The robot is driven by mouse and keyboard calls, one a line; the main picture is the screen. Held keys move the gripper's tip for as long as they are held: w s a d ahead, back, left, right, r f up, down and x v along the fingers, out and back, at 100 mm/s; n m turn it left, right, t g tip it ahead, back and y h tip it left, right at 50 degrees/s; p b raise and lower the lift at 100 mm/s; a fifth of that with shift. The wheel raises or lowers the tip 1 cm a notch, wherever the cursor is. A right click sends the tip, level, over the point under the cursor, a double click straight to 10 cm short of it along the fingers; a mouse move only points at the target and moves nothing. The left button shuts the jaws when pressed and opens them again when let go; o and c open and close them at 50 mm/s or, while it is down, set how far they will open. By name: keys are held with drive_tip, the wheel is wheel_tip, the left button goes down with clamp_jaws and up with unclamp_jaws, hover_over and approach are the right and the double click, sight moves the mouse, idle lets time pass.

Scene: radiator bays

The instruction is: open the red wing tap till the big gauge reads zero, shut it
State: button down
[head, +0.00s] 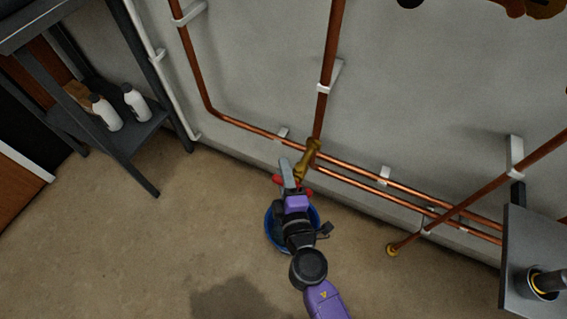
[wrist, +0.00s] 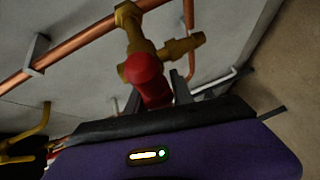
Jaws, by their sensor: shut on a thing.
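The red wing tap (head: 306,191) sits on a brass valve body (head: 308,158) low on the copper pipework, near the floor. In the wrist view the red tap handle (wrist: 147,75) stands between my gripper's fingers, below the brass fitting (wrist: 180,46). My gripper (head: 289,180) is shut on the red wing tap. The gripper hides part of the handle in the head view. A blue bucket (head: 269,234) stands on the floor under the tap, partly hidden by my arm. No gauge face can be read in either view.
Copper pipes (head: 352,183) run along the wall just above the floor. A dark shelf rack (head: 140,133) with white bottles (head: 106,113) stands at the left. A grey table (head: 535,236) stands at the right. The floor at left is clear.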

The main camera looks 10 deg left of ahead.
drive_tip(key=shift+f+n+g+p, duration=0.3)
drive_tip(key=shift+n+p, duration=0.1)
drive_tip(key=shift+p, duration=0.6)
drive_tip(key=shift+d, duration=0.1)
drive_tip(key=c, duration=1.1)
unclamp_jaws()
drive_tip(key=shift+c, duration=0.2)
drive_tip(key=shift+v, duration=3.9)
drive_tip(key=shift+s+a, duration=0.1)
drive_tip(key=shift+a, duration=0.15)
